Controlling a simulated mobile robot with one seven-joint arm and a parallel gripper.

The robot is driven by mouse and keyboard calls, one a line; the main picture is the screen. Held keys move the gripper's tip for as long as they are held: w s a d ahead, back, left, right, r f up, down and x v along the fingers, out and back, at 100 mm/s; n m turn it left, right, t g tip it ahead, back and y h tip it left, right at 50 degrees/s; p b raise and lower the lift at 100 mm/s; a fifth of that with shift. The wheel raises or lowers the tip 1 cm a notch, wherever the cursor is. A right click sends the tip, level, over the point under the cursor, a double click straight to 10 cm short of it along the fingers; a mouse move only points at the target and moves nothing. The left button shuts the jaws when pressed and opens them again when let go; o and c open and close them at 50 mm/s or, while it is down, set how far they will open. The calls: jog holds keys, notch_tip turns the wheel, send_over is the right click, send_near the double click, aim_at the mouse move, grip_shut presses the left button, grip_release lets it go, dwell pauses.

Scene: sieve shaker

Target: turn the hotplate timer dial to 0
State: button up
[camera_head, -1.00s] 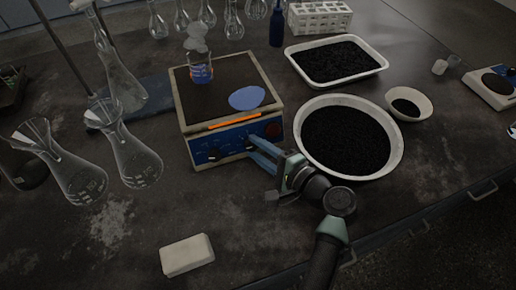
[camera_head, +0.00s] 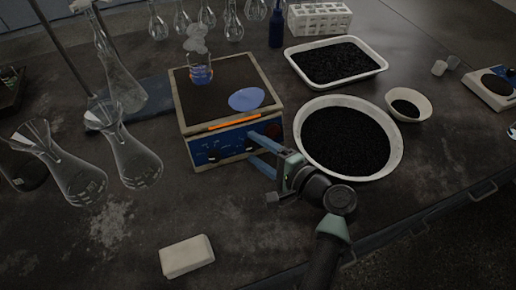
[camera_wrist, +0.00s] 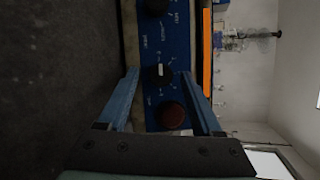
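The hotplate (camera_head: 228,101) stands in the middle of the bench, its blue front panel (camera_head: 232,143) facing me. The panel has a dark dial on the left (camera_head: 214,156), another dark dial further right and a red-brown round knob at the right end. In the wrist view the panel is turned sideways. There, one black dial (camera_wrist: 159,74) with a white mark lies between my fingertips, the red-brown knob (camera_wrist: 172,116) is below it, and another black dial (camera_wrist: 157,5) is at the top edge. My gripper (camera_head: 251,149) is open, fingers either side of the middle dial. Contact and small labels cannot be made out.
A beaker (camera_head: 200,70) stands on the hotplate top above a lit orange strip (camera_head: 234,123). A large bowl of black grains (camera_head: 398,157) is close right of my gripper. Glass flasks (camera_head: 133,158) stand at left. A white block (camera_head: 186,256) lies in front, with clear bench around it.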

jog(key=v, duration=1.3)
jog(key=shift+p, duration=0.3)
